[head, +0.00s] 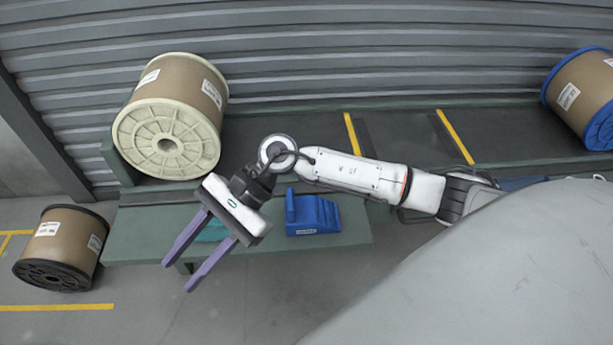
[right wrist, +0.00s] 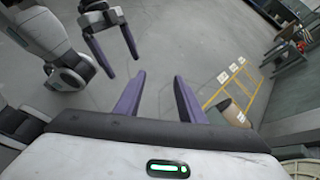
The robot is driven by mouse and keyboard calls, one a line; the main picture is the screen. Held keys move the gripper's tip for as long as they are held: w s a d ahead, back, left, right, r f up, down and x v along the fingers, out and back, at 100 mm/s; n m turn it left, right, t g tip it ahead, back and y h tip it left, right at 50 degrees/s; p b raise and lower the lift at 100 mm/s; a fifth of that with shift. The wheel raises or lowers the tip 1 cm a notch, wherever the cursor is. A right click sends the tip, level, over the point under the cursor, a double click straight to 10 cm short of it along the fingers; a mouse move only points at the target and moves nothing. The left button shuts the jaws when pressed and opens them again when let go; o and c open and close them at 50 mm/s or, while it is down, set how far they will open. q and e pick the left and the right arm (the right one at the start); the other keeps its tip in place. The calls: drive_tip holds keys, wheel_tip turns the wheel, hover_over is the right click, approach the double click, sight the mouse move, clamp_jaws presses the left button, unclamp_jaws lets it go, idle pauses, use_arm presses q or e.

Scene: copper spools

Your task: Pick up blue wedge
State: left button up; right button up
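The blue wedge (head: 314,216) sits on the green bench (head: 345,232) in the head view, to the right of my right gripper. My right gripper (head: 178,276) is open, with its purple fingers apart and nothing between them. It points down and left, past the bench's front edge. The right wrist view also shows its spread, empty fingers (right wrist: 159,76). My left gripper (right wrist: 122,66) shows at the top left of the right wrist view, fingers apart and empty. The wedge cannot be made out in the right wrist view.
A teal object (head: 213,231) lies on the bench, partly hidden behind my right gripper. A large cream-flanged spool (head: 168,139) stands behind to the left. A black-flanged spool (head: 62,243) stands on the floor at left. A blue-flanged spool (head: 580,98) is at far right.

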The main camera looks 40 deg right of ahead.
drive_tip(key=w+d+f+n+h+b, duration=0.1)
drive_tip(key=w+d+f+n+h, duration=0.2)
drive_tip(key=d, duration=0.4)
drive_tip(key=w+d+f+n+h, duration=0.1)
drive_tip(key=w+d+n+h, duration=0.1)
drive_tip(key=d+h, duration=0.35)
wheel_tip(320, 180, up, 2)
drive_tip(key=n+t+h, duration=0.1)
drive_tip(key=n+h, duration=0.1)
drive_tip(key=h, duration=0.1)
hover_over(290, 198)
drive_tip(key=shift+s+b, duration=0.25)
drive_tip(key=shift+b, duration=0.05)
drive_tip(key=f, duration=0.4)
drive_tip(key=shift+d+n+h+b, duration=0.25)
drive_tip(key=shift+d+n+b, duration=0.05)
drive_tip(key=shift+d, duration=0.05)
drive_tip(key=shift+f, duration=0.55)
drive_tip(key=f, duration=0.3)
drive_tip(key=f+b, duration=0.1)
drive_tip(key=f, duration=0.1)
drive_tip(key=shift+w+a, duration=0.2)
drive_tip(key=shift+a, duration=0.15)
drive_tip(key=shift+r, duration=0.1)
clamp_jaws()
